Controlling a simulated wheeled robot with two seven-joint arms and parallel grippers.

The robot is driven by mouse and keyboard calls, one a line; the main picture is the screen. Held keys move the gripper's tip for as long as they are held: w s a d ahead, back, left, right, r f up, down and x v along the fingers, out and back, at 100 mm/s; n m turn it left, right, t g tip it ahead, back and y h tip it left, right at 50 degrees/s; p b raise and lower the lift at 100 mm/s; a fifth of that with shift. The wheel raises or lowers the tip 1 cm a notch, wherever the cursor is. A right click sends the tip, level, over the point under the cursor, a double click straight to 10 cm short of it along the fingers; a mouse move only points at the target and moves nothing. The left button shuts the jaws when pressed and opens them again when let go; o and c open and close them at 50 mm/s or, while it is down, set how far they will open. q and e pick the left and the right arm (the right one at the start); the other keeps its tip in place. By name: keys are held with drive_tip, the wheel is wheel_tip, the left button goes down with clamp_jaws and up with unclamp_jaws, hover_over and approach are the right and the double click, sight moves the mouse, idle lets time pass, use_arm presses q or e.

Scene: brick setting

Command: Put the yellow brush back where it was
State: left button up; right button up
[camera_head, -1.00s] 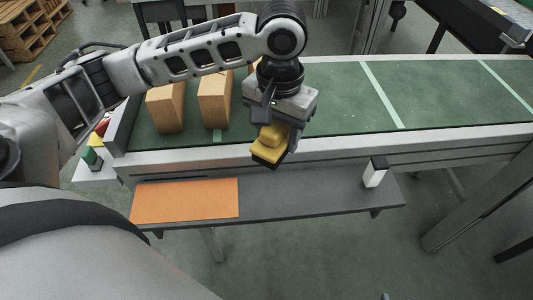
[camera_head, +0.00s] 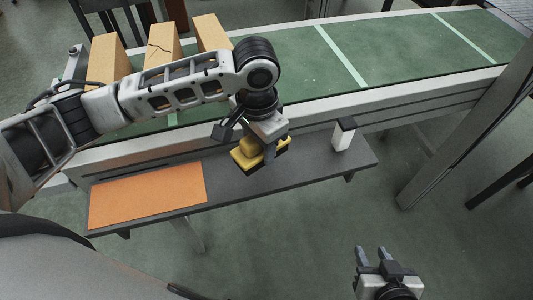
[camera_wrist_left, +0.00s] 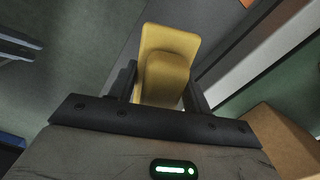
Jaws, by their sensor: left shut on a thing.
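The yellow brush (camera_head: 246,154) has a yellow body with a dark underside. My left gripper (camera_head: 264,146) is shut on it, above or at the grey shelf, between the orange mat and the white block; I cannot tell whether the brush touches the shelf. In the left wrist view the brush (camera_wrist_left: 166,62) sits between the two dark fingers. My right gripper (camera_head: 372,256) is at the lower right of the head view, empty, its two fingers apart.
The grey shelf (camera_head: 300,172) runs along the conveyor's front. An orange mat (camera_head: 148,195) lies on its left part, and a white block with a black top (camera_head: 342,138) stands towards its right end. Cardboard boxes (camera_head: 106,58) stand on the green conveyor (camera_head: 300,70).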

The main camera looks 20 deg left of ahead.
use_arm(q)
drive_tip(key=shift+w+d+f, duration=0.25)
drive_tip(key=shift+w+f, duration=0.15)
drive_tip(key=shift+f, duration=0.15)
drive_tip(key=shift+w+d+f, duration=0.25)
drive_tip(key=shift+w+f, duration=0.15)
drive_tip(key=shift+f, duration=0.15)
wheel_tip(320, 180, down, 3)
drive_tip(key=shift+w+f, duration=0.1)
drive_tip(key=shift+f, duration=0.05)
drive_tip(key=o, duration=1.1)
drive_tip(key=shift+f, duration=0.15)
wheel_tip(320, 180, up, 12)
drive_tip(key=shift+r, duration=0.2)
